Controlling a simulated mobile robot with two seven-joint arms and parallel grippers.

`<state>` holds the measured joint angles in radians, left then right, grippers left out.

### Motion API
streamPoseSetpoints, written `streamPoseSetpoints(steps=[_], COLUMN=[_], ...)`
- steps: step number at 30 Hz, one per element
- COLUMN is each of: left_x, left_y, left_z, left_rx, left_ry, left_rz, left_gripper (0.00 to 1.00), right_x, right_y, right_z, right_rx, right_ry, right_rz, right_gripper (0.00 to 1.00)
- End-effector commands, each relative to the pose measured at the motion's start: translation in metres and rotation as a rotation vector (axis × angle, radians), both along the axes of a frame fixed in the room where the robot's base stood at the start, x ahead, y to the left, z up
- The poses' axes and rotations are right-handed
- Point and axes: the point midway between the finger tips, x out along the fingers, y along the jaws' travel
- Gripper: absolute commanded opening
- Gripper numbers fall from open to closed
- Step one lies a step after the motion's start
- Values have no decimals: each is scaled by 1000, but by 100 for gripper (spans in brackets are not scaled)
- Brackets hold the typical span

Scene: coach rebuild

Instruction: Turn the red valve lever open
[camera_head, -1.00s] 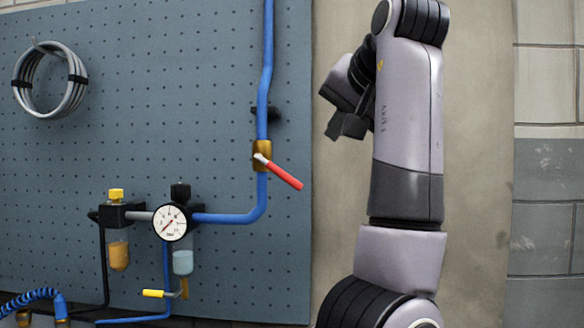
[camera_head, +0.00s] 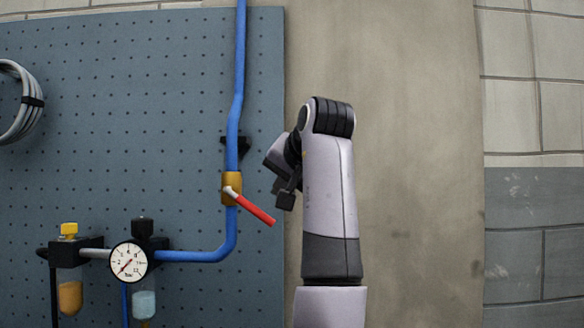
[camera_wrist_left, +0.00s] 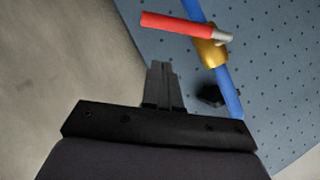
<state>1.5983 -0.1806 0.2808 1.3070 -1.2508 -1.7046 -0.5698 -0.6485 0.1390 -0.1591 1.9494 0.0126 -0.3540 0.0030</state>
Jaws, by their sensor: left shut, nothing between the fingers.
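The red valve lever (camera_head: 254,208) slants down to the right from its pale pivot on the brass valve (camera_head: 232,181). The valve sits on the vertical blue pipe. In the left wrist view the red lever (camera_wrist_left: 180,24) lies beyond the fingertips, with the brass valve (camera_wrist_left: 210,53) at its right. My left gripper (camera_head: 285,202) is just right of and slightly above the lever's free end in the head view. Its fingers (camera_wrist_left: 161,68) are shut and empty, and it appears apart from the lever. My right gripper is not in view.
The blue pipe (camera_head: 236,85) runs up the grey pegboard (camera_head: 100,130). A black clamp (camera_head: 243,146) holds it above the valve. A pressure gauge (camera_head: 128,262) sits lower left, and a cable coil (camera_head: 30,110) hangs at the left edge. Bare wall (camera_head: 410,130) is on the right.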

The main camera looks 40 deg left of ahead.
Motion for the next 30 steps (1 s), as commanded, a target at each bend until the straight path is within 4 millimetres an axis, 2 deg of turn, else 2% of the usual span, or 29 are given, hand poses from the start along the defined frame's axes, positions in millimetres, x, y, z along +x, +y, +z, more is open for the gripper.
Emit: streamPoseSetpoints(steps=[3, 9, 24, 30], left_x=[-3, -8, -9, -10], left_y=[9, 19, 21, 22], left_z=[-15, -28, -32, -36], left_rx=[-2, -1, 3, 60], left_ry=[0, -1, 3, 49], left_rz=[0, -2, -2, 0], left_gripper=[0, 0, 0, 0], right_x=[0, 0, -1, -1], right_y=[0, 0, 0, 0], right_z=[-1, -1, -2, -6], right_rx=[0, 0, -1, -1], right_ry=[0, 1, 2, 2], right_rz=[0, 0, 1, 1], right_gripper=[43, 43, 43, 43])
